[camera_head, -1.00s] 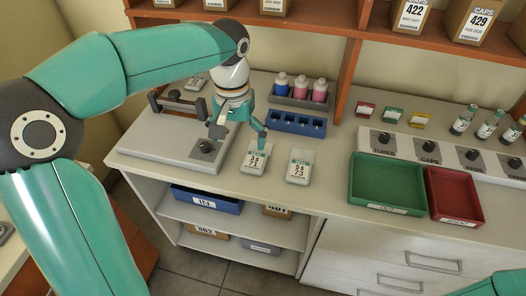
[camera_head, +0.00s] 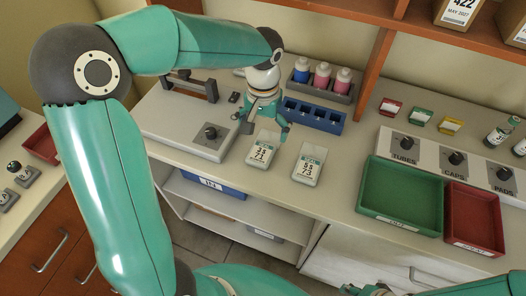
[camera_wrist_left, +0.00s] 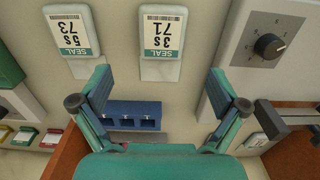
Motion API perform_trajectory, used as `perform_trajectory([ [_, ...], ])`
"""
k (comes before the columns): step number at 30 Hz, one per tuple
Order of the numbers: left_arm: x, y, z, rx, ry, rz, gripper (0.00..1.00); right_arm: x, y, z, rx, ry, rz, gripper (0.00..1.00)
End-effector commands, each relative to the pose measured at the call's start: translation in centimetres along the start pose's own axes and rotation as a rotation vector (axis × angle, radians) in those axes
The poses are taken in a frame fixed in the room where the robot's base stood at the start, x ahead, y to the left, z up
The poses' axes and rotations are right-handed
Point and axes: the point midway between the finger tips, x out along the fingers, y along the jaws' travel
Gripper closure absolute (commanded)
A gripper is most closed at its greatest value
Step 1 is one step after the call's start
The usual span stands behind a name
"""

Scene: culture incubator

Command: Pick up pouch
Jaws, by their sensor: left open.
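Two white pouches with printed labels lie on the pale counter. The left pouch (camera_head: 262,153) is at my left gripper; the right pouch (camera_head: 308,167) is beside it, apart. In the left wrist view, the pouch reading 71 (camera_wrist_left: 162,34) is near the middle, beyond the fingertips, and the pouch reading 73 (camera_wrist_left: 71,33) is to the left. My left gripper (camera_head: 267,128) is open and empty, with its fingers spread above the back end of the left pouch. Part of my right gripper (camera_head: 368,290) shows at the bottom edge; its jaws are unclear.
A blue rack (camera_head: 313,115) and a grey holder with bottles (camera_head: 322,82) stand behind the pouches. A sealer-like device with a knob (camera_head: 208,135) is to the left. Green (camera_head: 372,212) and red (camera_head: 478,244) trays are to the right. The counter's front strip is clear.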

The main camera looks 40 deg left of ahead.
Motion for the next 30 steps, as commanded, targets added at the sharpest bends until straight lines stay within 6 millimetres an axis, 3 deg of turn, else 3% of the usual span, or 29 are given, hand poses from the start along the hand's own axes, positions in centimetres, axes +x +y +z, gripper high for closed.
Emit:
perform_trajectory([
  [3, 1.7, 0.0, 0.0, 0.000, -0.002, -0.001, 0.02, 0.0, 0.0, 0.0, 0.000, 0.000, 0.000, 0.60],
  [11, 3.3, 0.0, 0.0, 0.001, 0.000, 0.000, 0.02, -0.2, -0.1, 0.0, 0.000, 0.000, 0.000, 0.60],
  [21, 7.5, -0.2, 0.0, 0.001, -0.002, 0.000, 0.02, -0.9, -0.3, 0.0, 0.000, 0.000, 0.000, 0.60],
  [29, 7.8, -0.2, -0.1, 0.001, 0.002, 0.001, 0.02, -0.9, -0.3, 0.0, 0.000, 0.000, 0.000, 0.60],
  [30, 7.8, -0.2, -0.1, 0.001, 0.002, 0.001, 0.07, -0.9, -0.3, 0.0, 0.000, 0.000, 0.000, 0.60],
])
